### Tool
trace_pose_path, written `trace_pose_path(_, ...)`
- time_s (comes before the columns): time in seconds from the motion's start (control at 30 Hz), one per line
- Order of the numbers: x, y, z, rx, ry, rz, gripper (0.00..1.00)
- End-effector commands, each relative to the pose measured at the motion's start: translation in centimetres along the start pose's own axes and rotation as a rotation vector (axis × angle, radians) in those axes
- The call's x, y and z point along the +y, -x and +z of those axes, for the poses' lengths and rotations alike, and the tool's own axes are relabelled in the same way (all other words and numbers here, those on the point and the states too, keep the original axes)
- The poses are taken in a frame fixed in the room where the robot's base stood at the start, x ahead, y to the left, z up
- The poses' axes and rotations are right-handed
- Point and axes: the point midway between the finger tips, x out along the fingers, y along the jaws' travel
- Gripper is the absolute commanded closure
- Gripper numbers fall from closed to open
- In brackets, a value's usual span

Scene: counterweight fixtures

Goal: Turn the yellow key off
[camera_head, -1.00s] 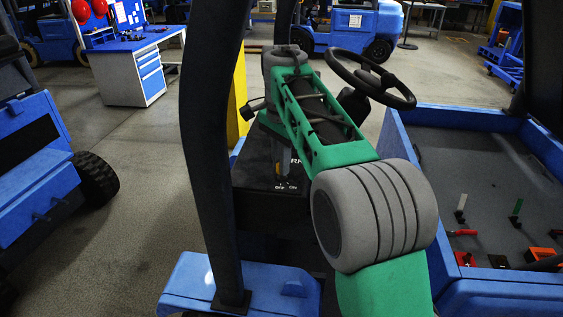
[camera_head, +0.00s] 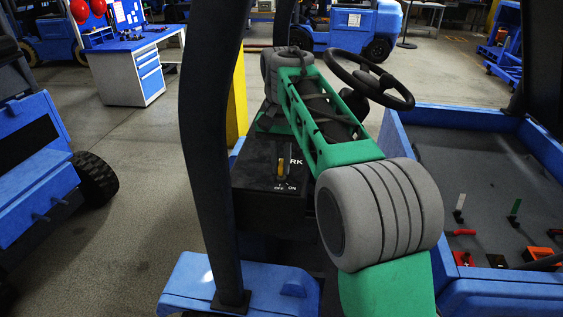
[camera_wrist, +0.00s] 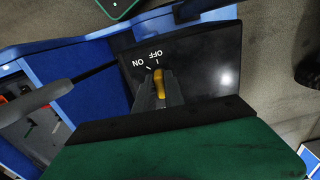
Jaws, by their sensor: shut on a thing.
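The yellow key (camera_wrist: 158,83) stands in a black panel (camera_wrist: 205,62) with white OFF and ON marks. It also shows in the head view (camera_head: 282,169), on the black box (camera_head: 250,165) beside the steering column. In the wrist view the lettering is upside down, and the key lines up with the tick beside OFF. My gripper (camera_wrist: 158,92) is at the key, its grey fingers on both sides and shut on it. My green and grey arm hides part of the panel in the head view.
A black steering wheel (camera_head: 370,78) is right of my arm. A dark upright post (camera_head: 212,150) stands left of the panel. A blue-walled tray (camera_head: 487,118) with small levers lies to the right. Open floor is at the left.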

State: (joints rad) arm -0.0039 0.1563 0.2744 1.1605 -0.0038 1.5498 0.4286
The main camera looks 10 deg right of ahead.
Motion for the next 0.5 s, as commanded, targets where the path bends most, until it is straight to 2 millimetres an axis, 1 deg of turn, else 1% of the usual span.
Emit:
trace_pose_path(0.2,0.04,-0.03,0.04,-0.002,0.040,0.001,1.00)
trace_pose_path(0.5,0.04,-0.05,0.04,-0.002,0.046,0.001,1.00)
